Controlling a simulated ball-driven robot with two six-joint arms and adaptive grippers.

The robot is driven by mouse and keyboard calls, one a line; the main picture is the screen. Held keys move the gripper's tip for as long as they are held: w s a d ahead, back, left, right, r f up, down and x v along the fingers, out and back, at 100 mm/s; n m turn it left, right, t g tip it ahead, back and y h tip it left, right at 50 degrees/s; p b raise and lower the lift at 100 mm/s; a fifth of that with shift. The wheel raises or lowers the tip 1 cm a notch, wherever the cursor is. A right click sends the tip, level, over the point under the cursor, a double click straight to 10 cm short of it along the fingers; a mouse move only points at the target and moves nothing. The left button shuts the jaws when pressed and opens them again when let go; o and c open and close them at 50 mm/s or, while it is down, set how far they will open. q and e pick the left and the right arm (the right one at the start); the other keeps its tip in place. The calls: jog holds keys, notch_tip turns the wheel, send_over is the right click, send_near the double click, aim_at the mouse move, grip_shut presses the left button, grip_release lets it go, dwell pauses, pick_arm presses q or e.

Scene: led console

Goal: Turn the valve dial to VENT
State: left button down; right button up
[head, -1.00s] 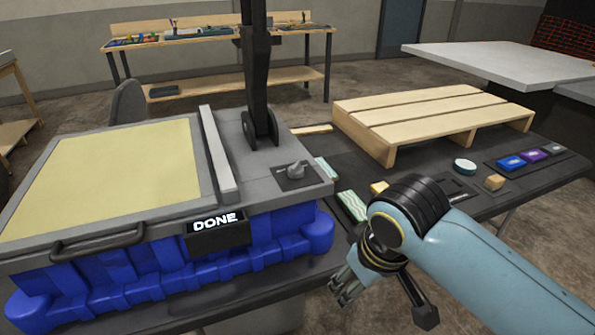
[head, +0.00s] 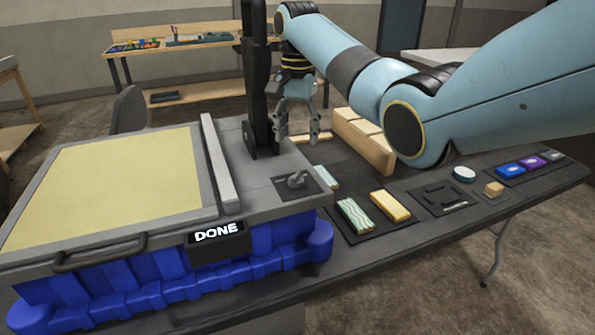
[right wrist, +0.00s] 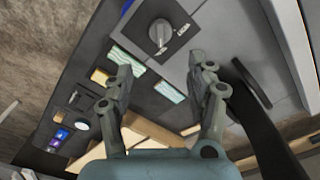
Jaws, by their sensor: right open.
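The valve dial (head: 297,180) is a grey knob with a lever on a dark square plate, on the right part of the console top (head: 262,205). In the right wrist view the dial (right wrist: 160,33) shows at the top, with small white lettering on its plate that I cannot read. My right gripper (head: 297,138) is open and empty, pointing down above and behind the dial, apart from it. In the right wrist view its fingers (right wrist: 158,75) are spread, with the dial beyond the fingertips. The console display (head: 216,232) reads DONE. My left gripper does not show.
A dark upright post (head: 256,80) stands close to my right gripper. A grey bar (head: 220,160) crosses the console. Patterned blocks (head: 360,215) and a yellow block (head: 390,206) lie right of it.

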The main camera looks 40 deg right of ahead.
aim_at(298, 173)
notch_tip(298, 173, down, 10)
jog(key=shift+w+f, duration=0.1)
jog(key=shift+f, duration=0.15)
jog(key=c, duration=1.1)
